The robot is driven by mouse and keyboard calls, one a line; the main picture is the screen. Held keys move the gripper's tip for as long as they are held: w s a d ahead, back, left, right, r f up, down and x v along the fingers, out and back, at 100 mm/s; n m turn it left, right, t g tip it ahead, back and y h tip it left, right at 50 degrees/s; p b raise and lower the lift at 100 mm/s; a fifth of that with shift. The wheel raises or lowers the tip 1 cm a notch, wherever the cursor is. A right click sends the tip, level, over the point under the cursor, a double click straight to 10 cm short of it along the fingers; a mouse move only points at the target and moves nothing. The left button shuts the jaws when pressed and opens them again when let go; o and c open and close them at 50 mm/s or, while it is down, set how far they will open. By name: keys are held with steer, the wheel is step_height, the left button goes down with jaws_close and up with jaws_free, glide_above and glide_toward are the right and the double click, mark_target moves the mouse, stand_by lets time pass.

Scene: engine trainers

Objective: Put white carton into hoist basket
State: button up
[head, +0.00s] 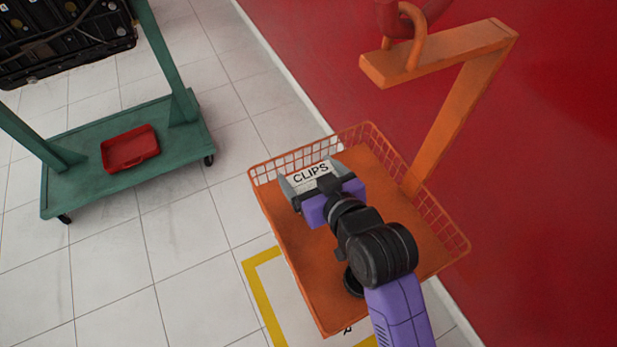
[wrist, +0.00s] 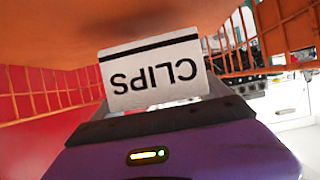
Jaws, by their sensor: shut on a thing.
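The white carton (head: 314,177), marked "CLIPS" with a black stripe, is between the fingers of my gripper (head: 309,182). My gripper is shut on it. The carton also shows in the wrist view (wrist: 152,75), its label upside down there. The orange hoist basket (head: 290,240) has wire mesh sides and hangs from an orange arm. In the head view the carton and gripper are over the basket's far left part, inside its rim. Basket mesh (wrist: 285,25) shows around the carton in the wrist view. I cannot tell whether the carton touches the basket floor.
A green wheeled stand (head: 80,190) with a red tray (head: 130,149) on its base stands at the left. A red wall (head: 540,180) is close on the right. The orange hoist arm (head: 450,120) rises at the basket's right side. Yellow floor tape (head: 262,300) lies beside the basket.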

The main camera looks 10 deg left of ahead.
steer(key=shift+f, duration=1.05)
steer(key=shift+f, duration=0.15)
steer(key=o, duration=1.5)
steer(key=shift+o, duration=0.2)
steer(key=shift+s+d+r, duration=0.1)
steer(key=shift+s+r, duration=0.1)
steer(key=shift+r, duration=0.05)
steer(key=v, duration=0.7)
